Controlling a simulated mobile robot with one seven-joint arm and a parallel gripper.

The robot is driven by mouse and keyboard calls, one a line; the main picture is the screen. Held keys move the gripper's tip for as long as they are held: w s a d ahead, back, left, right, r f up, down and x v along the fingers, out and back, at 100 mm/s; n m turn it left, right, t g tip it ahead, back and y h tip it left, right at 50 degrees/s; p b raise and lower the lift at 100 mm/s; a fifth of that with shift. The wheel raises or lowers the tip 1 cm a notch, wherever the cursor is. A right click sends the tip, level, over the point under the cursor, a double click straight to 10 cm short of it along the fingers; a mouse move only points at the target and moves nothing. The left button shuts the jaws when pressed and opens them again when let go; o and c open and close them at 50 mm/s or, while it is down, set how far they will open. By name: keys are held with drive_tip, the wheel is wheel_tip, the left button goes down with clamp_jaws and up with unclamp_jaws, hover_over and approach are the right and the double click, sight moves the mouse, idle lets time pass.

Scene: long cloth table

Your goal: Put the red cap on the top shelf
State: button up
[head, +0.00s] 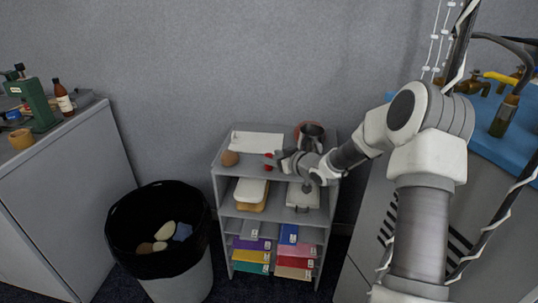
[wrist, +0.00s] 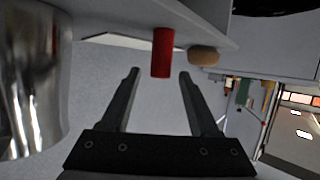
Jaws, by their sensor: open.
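The red cap (head: 268,156) is a small upright piece on the top shelf (head: 236,172) of the grey shelf unit. In the wrist view, which looks upside down, it is a red cylinder (wrist: 162,50) against the shelf surface. My gripper (head: 279,160) is low over the top shelf, reaching in from the right. Its fingers are spread in the wrist view (wrist: 158,74), with the cap's end at the gap between the fingertips. No grip on it shows. A finger partly hides the cap in the head view.
A brown ball (head: 230,158) sits left of the cap. A shiny metal cup (head: 312,132) stands behind my wrist, close beside the gripper in the wrist view (wrist: 28,80). White paper (head: 258,141) lies at the back. A black-lined bin (head: 150,200) stands left of the unit.

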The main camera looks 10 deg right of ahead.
drive_tip(key=p+v, duration=0.2)
drive_tip(key=v, duration=0.7)
drive_tip(key=shift+s, duration=0.25)
drive_tip(key=shift+d+r, duration=0.1)
